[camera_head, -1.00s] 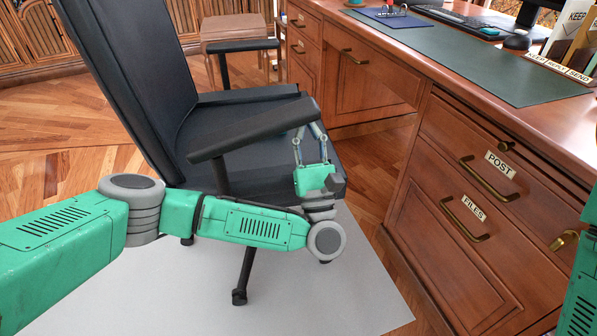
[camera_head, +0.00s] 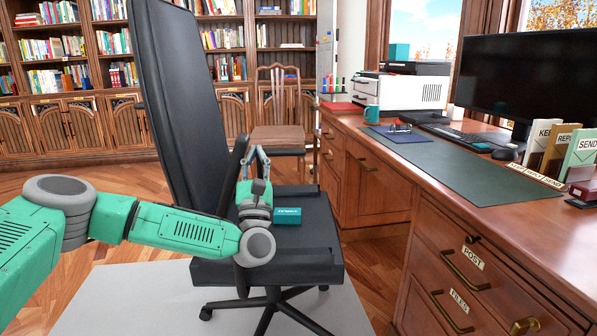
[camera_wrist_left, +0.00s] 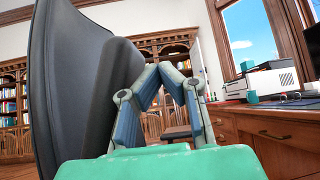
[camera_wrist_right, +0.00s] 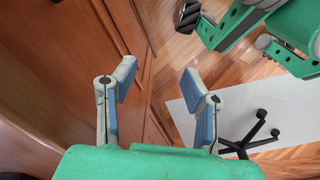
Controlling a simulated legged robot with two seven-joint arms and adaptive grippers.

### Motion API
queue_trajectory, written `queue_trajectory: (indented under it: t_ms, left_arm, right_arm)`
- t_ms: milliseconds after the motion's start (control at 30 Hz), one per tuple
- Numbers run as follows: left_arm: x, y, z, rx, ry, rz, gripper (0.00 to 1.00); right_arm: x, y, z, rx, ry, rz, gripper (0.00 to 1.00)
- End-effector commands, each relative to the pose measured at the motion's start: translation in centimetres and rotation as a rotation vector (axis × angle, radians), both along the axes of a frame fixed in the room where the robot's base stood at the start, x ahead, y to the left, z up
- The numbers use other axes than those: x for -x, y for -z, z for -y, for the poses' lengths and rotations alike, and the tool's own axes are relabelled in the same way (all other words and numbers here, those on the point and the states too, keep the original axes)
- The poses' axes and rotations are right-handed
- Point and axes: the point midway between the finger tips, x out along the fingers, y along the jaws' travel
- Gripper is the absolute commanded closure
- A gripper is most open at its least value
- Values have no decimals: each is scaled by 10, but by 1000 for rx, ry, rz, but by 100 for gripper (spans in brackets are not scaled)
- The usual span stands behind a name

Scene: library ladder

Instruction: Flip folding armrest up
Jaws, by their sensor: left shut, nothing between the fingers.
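The black office chair (camera_head: 190,100) stands left of the desk. Its near armrest (camera_head: 236,165) is swung up, steep and close to the backrest; my left arm covers part of it. My left gripper (camera_head: 257,152) is shut and empty, pointing up just right of the raised armrest. In the left wrist view the fingertips (camera_wrist_left: 163,70) meet, with the dark armrest (camera_wrist_left: 108,75) close on their left; whether they touch cannot be told. My right gripper (camera_wrist_right: 160,82) is open and empty beside the desk front, seen only in the right wrist view.
A teal box (camera_head: 288,215) lies on the seat. The wooden desk (camera_head: 360,195) with drawers stands at right, carrying a monitor (camera_head: 530,75) and a printer (camera_head: 413,92). A wooden chair (camera_head: 278,120) and bookshelves are behind. A grey mat (camera_head: 130,290) lies below.

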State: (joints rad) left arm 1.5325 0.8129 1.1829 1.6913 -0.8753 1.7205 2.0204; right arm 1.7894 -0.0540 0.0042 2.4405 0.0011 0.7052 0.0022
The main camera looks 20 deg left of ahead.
Motion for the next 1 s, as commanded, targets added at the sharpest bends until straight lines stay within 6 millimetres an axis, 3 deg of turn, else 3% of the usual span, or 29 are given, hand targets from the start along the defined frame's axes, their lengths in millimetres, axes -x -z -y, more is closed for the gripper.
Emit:
queue_trajectory:
  t_ms: [100, 400, 600, 1000]
  left_arm:
    - [8, -6, -16, 44, -4, 23, 100]
    - [22, -24, -32, 176, -1, 95, 100]
    - [26, -25, -46, 227, -1, 116, 100]
    - [27, -27, -48, 238, -2, 121, 100]
  right_arm:
    - [0, 10, -1, -1, -2, 0, 60]
    - [0, 26, -1, -1, -1, -1, 60]
    - [0, 31, 0, 0, 0, -1, 60]
    - [0, 31, -1, -1, -1, -1, 60]
